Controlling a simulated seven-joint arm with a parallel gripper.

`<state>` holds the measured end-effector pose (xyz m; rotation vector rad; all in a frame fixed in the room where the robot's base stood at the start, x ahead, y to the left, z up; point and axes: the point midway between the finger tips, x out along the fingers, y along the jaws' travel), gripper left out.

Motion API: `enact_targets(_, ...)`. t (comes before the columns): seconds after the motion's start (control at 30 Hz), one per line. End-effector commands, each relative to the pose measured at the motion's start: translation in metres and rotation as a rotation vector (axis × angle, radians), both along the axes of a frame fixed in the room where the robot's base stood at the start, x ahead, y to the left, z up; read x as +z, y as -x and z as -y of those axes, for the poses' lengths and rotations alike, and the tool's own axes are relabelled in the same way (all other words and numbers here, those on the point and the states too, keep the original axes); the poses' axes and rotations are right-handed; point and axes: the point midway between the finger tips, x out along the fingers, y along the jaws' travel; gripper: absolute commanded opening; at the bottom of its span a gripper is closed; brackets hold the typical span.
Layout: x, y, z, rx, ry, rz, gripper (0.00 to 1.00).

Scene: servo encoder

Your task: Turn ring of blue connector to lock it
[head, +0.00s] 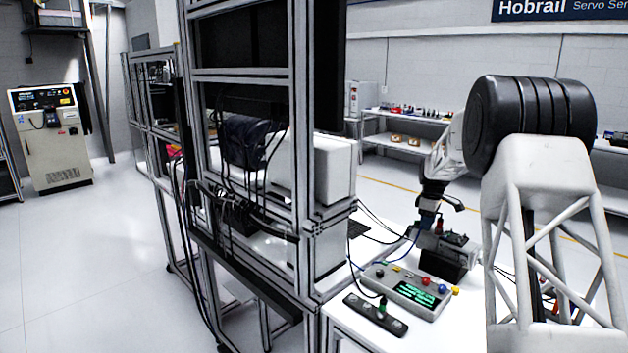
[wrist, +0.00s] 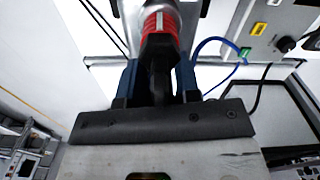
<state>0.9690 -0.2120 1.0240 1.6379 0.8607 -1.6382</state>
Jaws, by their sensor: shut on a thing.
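In the wrist view, my gripper (wrist: 158,75) has its two dark blue fingers closed on either side of a dark connector part (wrist: 160,55). A red and black cylindrical piece (wrist: 158,22) shows just beyond it. A blue cable (wrist: 203,46) curves from the right and passes behind the right finger. The ring's outline and any lock marks cannot be made out. In the head view, my gripper (head: 428,217) points down at the servo motor unit (head: 448,250) on the white bench. The connector is too small and hidden by the gripper there.
A grey control box (head: 412,290) with coloured buttons and a green display lies in front of the motor. A dark strip with sockets (head: 375,314) lies beside it. A metal frame rack (head: 300,180) with hanging cables stands to the left. Loose cables cross the bench.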

Motion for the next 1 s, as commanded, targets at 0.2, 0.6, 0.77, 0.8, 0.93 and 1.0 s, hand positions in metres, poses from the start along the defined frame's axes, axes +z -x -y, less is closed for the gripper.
enact_targets(0.2,0.0007,-0.0001,0.0001,-0.16,0.001,0.001,0.15)
enact_targets(0.6,-0.0005,0.0002,0.0001,-0.417,0.0,-0.001,0.15)
enact_targets(0.77,-0.0005,0.0002,0.0001,-0.428,0.0,-0.001,0.15)
enact_targets(0.8,-0.0005,0.0002,0.0001,-0.428,0.0,-0.001,0.15)
enact_targets(0.93,-0.0006,0.0002,0.0001,-0.427,-0.001,-0.001,0.15)
enact_targets(1.0,-0.0006,0.0002,0.0001,-0.427,0.0,-0.001,0.15)
